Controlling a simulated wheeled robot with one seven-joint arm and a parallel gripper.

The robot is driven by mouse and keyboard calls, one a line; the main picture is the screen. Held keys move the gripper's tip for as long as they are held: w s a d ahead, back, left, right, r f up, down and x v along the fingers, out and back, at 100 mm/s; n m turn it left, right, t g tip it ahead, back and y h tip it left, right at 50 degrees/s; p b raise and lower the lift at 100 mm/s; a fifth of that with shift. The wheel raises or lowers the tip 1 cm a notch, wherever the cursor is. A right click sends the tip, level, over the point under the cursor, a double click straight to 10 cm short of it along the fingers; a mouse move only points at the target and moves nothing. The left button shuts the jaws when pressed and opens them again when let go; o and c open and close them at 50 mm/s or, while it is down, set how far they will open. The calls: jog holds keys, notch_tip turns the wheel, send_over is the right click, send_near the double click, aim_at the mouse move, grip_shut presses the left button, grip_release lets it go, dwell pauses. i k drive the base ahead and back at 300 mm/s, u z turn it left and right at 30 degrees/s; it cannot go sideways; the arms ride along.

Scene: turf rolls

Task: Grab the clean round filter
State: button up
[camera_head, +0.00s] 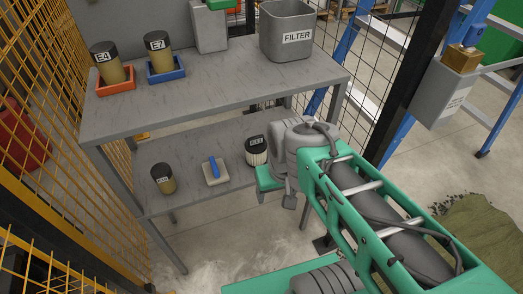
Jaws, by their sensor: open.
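A round filter with a black top, a white label and a pale pleated body (257,157) stands upright on the lower shelf and looks clean. Its label is too small to read surely. My gripper (275,194) is open, just right of and in front of this filter; my wrist hides part of that area. I cannot tell whether they touch. A tan-bodied round filter (163,186) stands at the left of the lower shelf. Two more tan filters stand on the top shelf: E4 (108,70) in an orange tray (117,87) and E7 (161,62) in a blue tray (166,77).
A blue-handled tool (214,168) lies on the lower shelf between the filters. A grey bin marked FILTER (286,30) and a grey container (208,30) stand on the top shelf (215,98), which overhangs the lower one. Yellow mesh fencing (50,110) borders the left.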

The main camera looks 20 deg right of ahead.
aim_at(256, 146)
jog(key=k, duration=0.5)
jog(key=u, duration=0.6)
jog(key=i, duration=1)
jog(key=u, duration=0.15)
